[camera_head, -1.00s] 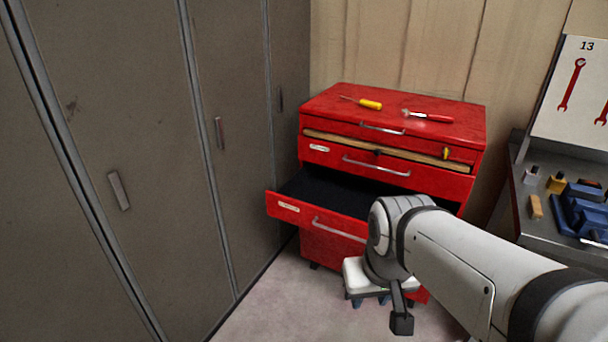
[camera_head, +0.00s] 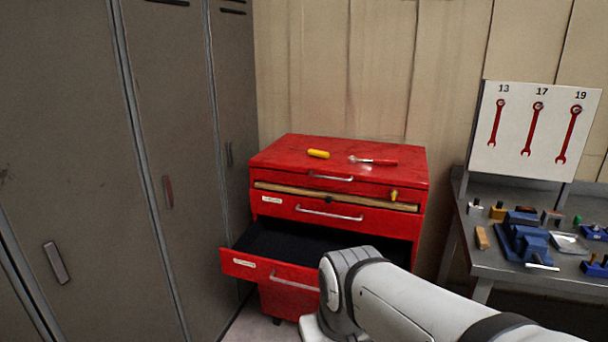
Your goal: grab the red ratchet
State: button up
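The red ratchet (camera_head: 376,161) lies on top of the red tool cabinet (camera_head: 275,152), toward the right of the top. It has a red handle pointing right and a silver head at its left end. My arm reaches in from the lower right, in front of the cabinet's lower part. My gripper is below the picture's edge and does not show. Nothing touches the ratchet.
A yellow-handled screwdriver (camera_head: 318,154) lies left of the ratchet. A lower drawer (camera_head: 238,265) stands pulled out, its dark inside showing. Grey lockers (camera_head: 70,160) stand at left. A workbench (camera_head: 500,266) with a blue vise (camera_head: 524,240) and a wrench board (camera_head: 536,130) are at right.

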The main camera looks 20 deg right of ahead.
aim_at(352, 160)
jog(key=u, duration=1.45)
jog(key=i, duration=1.1)
jog(key=z, duration=3.05)
jog(key=i, duration=0.95)
